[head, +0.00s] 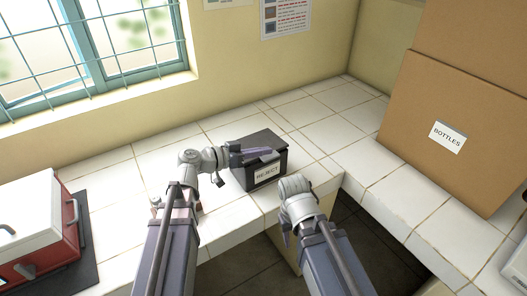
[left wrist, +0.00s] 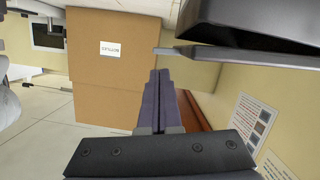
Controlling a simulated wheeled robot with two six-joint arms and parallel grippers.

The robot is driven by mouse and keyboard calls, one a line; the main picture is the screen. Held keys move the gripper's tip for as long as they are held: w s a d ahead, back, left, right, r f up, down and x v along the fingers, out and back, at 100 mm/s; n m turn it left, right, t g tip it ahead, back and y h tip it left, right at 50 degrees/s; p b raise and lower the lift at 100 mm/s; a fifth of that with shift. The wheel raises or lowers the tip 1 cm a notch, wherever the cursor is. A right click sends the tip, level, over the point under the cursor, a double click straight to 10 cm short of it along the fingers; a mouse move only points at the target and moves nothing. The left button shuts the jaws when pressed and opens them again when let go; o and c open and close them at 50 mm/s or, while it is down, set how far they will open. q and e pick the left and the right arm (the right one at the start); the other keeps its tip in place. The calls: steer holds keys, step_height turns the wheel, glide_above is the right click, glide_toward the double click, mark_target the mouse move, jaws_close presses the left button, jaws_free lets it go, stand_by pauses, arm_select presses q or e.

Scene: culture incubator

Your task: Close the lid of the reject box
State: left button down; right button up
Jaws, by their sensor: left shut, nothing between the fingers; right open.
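The reject box (head: 266,172) is a small black box with a white REJECT label on its front, standing on the tiled counter. Its dark lid (head: 262,139) lies over the top and looks down or nearly down; the head view does not show clearly whether a gap is left. My left gripper (head: 268,153) is shut and empty, its fingers lying across the lid area. In the left wrist view its fingers (left wrist: 160,75) are together, beside a dark panel that seems part of the box (left wrist: 270,25). My right gripper (head: 286,232) is low in front of the counter, mostly hidden behind its wrist.
A large cardboard BOTTLES box (head: 440,160) stands at the right, and it also shows in the left wrist view (left wrist: 105,85). A red and white device (head: 40,235) sits at the left. The tiled counter (head: 330,120) is clear behind and right of the reject box.

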mark_target(266, 160)
arm_select(q)
steer(key=shift+s+d+f+b, duration=0.1)
steer(key=shift+f+b, duration=0.5)
steer(key=shift+f, duration=0.15)
steer(key=shift+s+d+f+b, duration=0.1)
steer(key=shift+f+b, duration=0.45)
steer(key=shift+f, duration=0.2)
steer(key=shift+r, duration=0.2)
steer(key=s+a+r+p, duration=0.5)
steer(key=a+r+p, duration=0.1)
steer(key=a, duration=0.2)
steer(key=shift+s, duration=0.4)
